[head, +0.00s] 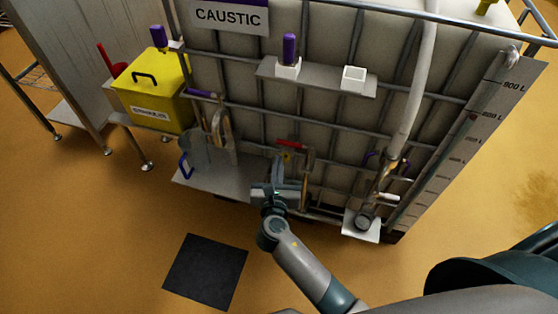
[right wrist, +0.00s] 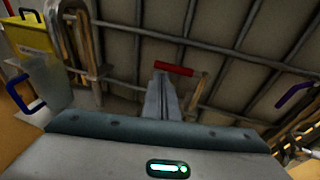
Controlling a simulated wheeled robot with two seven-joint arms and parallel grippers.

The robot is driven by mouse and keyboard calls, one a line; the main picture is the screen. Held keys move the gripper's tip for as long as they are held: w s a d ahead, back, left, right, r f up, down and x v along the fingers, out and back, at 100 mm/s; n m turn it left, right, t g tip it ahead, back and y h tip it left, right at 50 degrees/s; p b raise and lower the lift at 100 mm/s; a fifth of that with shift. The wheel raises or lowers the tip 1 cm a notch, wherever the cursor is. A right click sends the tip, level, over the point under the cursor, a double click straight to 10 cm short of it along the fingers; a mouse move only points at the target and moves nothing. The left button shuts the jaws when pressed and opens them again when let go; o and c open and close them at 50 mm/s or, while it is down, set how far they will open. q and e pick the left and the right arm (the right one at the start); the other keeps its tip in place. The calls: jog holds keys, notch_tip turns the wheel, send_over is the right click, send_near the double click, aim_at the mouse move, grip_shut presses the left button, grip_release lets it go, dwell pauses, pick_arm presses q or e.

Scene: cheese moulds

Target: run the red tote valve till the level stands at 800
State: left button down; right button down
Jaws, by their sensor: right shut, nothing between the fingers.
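The caustic tote (head: 340,110) is a pale tank in a grey cage. Its red valve handle (head: 292,144) sits low on the front, above a brass-coloured fitting; it also shows in the right wrist view (right wrist: 174,69) as a roughly level bar. My right gripper (head: 280,163) is shut and empty just below and left of the red handle. In the right wrist view its fingertips (right wrist: 161,76) appear to end just under the bar; I cannot tell whether they touch. The level scale (head: 470,132) runs down the right edge with a 900 L mark; the liquid level is not clear. My left gripper is out of view.
A clear jug (head: 195,153) with a purple handle stands on a grey shelf left of the gripper. A purple-handled valve with a hose (head: 415,90) is at the right. A yellow box (head: 152,95) stands far left. A black mat (head: 205,271) lies on open floor.

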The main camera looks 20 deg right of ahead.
jog(key=a+v, duration=0.1)
jog(key=v, duration=0.6)
jog(key=shift+a+b, duration=0.4)
jog(key=shift+a, duration=0.1)
jog(key=shift+r, duration=0.1)
dwell(0.9)
